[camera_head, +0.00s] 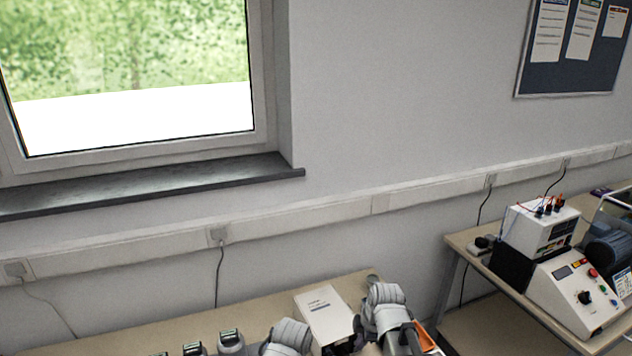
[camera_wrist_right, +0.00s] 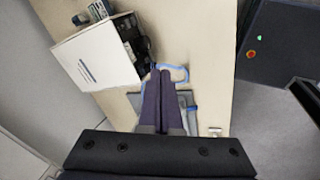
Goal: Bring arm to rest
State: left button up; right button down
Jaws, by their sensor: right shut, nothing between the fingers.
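My right gripper (camera_wrist_right: 160,75) shows in the right wrist view, with its two dark fingers together and nothing between them. It points over the pale table (camera_wrist_right: 205,55), beside a white box-shaped unit (camera_wrist_right: 92,52). A blue loop (camera_wrist_right: 182,70) lies just beyond the fingertips; I cannot tell whether they touch it. In the head view, grey arm parts of mine (camera_head: 385,300) rise at the bottom edge, right of the white unit (camera_head: 325,308). The right fingertips cannot be made out there. My left gripper is not in view.
Small devices (camera_head: 230,340) stand on the near table's left part. An orange object (camera_head: 427,340) is close to my arm. A second bench (camera_head: 465,240) at the right carries a control box (camera_head: 578,295) and a white instrument (camera_head: 540,228). A wall and window are behind.

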jog(key=s+a+m+g+h, duration=0.1)
jog(key=s+a+m, duration=0.2)
jog(key=s+m, duration=0.4)
jog(key=s+a+m+g+h, duration=0.2)
jog(key=s+a+m, duration=0.1)
jog(key=s+m, duration=0.4)
jog(key=shift+s+a+f, duration=0.35)
jog(key=shift+s+f, duration=0.05)
jog(key=shift+s, duration=0.45)
